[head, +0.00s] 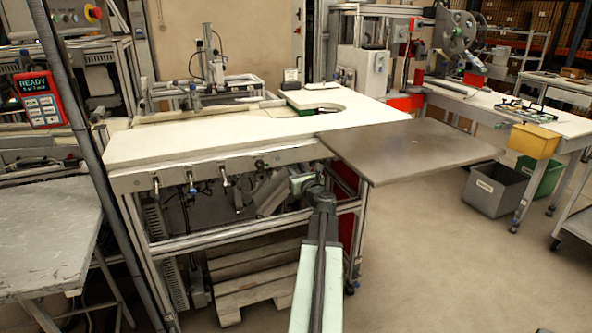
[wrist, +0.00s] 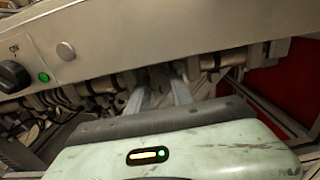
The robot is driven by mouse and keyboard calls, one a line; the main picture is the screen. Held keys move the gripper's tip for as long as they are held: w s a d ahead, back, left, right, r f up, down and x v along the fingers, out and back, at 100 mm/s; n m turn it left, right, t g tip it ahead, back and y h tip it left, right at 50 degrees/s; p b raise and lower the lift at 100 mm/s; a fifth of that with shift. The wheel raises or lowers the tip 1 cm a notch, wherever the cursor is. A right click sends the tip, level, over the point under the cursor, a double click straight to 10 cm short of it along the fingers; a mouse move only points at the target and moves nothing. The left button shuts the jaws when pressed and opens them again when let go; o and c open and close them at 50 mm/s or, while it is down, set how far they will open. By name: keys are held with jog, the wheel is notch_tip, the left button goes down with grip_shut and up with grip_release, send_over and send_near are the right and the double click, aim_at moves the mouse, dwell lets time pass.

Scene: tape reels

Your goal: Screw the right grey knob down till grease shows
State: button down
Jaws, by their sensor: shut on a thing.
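The workbench's front rail (wrist: 180,35) fills the top of the wrist view. My gripper (wrist: 160,88) reaches in under it, with two pale grey fingers pointing away from the camera. The fingers are shut on a small grey part, which looks like the right grey knob (wrist: 161,78); it is mostly hidden between them and dim. I see no grease there. In the head view, my gripper (head: 297,184) is below the bench's front edge, under its right part, and the knob cannot be made out.
The wrist view shows a black dial (wrist: 12,76), a green button (wrist: 43,77) and a silver button (wrist: 65,51) on the rail. Pipes run close below it. A grey side plate (head: 420,150) juts out right of the bench.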

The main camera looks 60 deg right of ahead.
jog(key=shift+s, duration=0.1)
jog(key=c, duration=1.1)
grip_release()
jog(key=v, duration=0.7)
jog(key=shift+s+a, duration=0.25)
jog(key=shift+s+f, duration=0.1)
